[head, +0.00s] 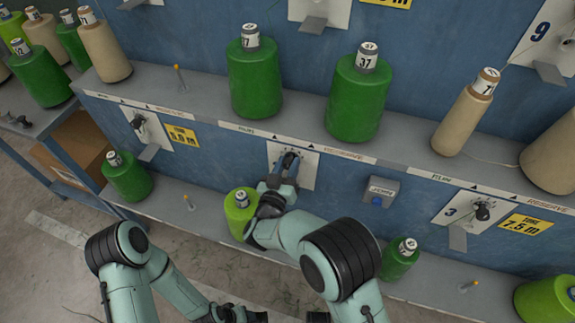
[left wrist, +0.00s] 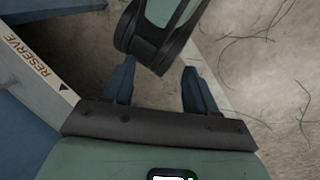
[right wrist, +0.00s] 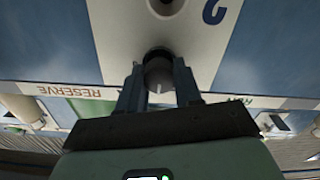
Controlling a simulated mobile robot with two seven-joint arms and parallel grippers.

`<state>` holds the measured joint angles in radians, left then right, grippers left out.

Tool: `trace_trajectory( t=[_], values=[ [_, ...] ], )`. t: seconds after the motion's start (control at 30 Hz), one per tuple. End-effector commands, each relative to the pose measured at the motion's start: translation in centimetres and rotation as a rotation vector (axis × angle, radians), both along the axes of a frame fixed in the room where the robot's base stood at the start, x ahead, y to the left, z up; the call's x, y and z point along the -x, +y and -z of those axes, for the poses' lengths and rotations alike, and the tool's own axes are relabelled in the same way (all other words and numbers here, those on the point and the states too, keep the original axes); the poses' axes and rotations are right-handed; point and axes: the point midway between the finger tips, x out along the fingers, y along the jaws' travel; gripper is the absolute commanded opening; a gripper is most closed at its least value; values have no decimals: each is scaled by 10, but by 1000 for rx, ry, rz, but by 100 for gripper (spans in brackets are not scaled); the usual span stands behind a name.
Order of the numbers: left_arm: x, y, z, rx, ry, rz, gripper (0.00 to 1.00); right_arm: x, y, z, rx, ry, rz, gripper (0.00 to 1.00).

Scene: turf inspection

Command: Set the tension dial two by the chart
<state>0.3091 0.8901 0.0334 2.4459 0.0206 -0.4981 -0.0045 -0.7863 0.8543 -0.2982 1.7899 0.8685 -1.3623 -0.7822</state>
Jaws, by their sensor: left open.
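Tension dial two is a dark knob on a white plate (head: 308,172), in the middle of the blue panel in the head view. In the right wrist view the knob (right wrist: 158,73) has a pale mark and the plate carries a 2. My right gripper (head: 286,168) is at this dial. Its fingers (right wrist: 159,85) lie close on both sides of the knob, shut on it. They hide part of the dial's scale. My left gripper (left wrist: 158,72) is open and empty, low over the floor beside the shelf edge. I cannot make out a tension chart in these views.
Dial three (head: 482,211) is to the right, another dial (head: 139,121) to the left. A grey box with a blue button (head: 380,191) sits right of dial two. A light green spool (head: 239,213) stands under my right forearm.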

Motion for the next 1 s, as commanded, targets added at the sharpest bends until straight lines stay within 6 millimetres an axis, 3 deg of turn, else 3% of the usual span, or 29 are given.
trace_trajectory(
  t=[0.47,1.0],
  values=[
    [-4,2,4,-5,-9,-4,57,0,0,-1,-59,-22,0,4],
    [-32,16,26,-41,-84,-35,57,0,-1,-1,-438,-148,0,4]
  ],
)
